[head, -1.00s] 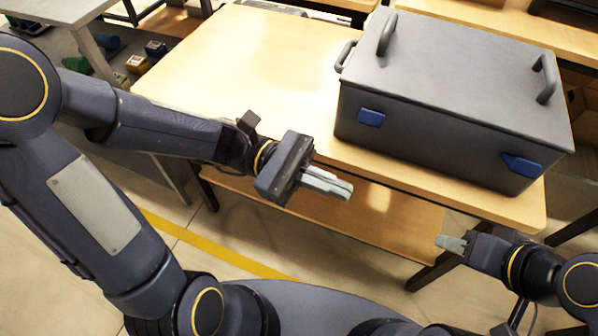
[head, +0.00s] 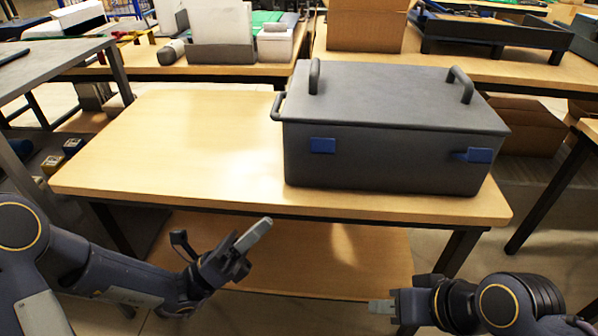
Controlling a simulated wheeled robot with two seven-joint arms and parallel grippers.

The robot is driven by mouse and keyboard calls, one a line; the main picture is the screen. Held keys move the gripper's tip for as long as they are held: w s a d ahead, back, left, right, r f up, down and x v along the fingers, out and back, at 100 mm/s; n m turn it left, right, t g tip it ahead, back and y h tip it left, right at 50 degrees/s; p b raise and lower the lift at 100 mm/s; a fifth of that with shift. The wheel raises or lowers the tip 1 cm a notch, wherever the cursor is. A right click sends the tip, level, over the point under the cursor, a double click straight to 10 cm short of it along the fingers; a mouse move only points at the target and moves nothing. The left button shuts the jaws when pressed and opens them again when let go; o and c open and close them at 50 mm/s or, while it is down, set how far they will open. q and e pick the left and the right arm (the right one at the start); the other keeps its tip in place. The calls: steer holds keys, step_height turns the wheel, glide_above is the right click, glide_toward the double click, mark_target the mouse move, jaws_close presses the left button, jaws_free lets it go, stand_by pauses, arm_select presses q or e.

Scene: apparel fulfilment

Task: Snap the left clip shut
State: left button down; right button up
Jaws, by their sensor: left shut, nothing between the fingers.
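A dark grey lidded box (head: 390,165) stands on the wooden table (head: 180,150), with its lid (head: 400,95) down. On its front face are two blue clips. The left clip (head: 323,146) looks flat against the front. The right clip (head: 474,155) looks tilted, with a part sticking out at its left. My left gripper (head: 262,226) is shut and empty, in front of the table's front edge, below and left of the left clip, apart from the box. My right gripper (head: 376,307) is low in front of the table, apart from the box; its fingers look close together.
The table's left half is clear. Two handles (head: 314,76) rise from the lid, and another handle shows at the box's left side. A lower shelf (head: 340,262) lies beneath the tabletop. Other tables behind hold a cardboard box (head: 366,25) and a dark tray (head: 490,35).

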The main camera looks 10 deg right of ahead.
arm_select(q)
steer(key=b, duration=0.2)
glide_toward(323, 144)
steer(key=s+d+f, duration=0.2)
steer(key=d, duration=0.2)
steer(key=r, duration=0.1)
steer(key=w+r, duration=0.2)
steer(key=r, duration=0.1)
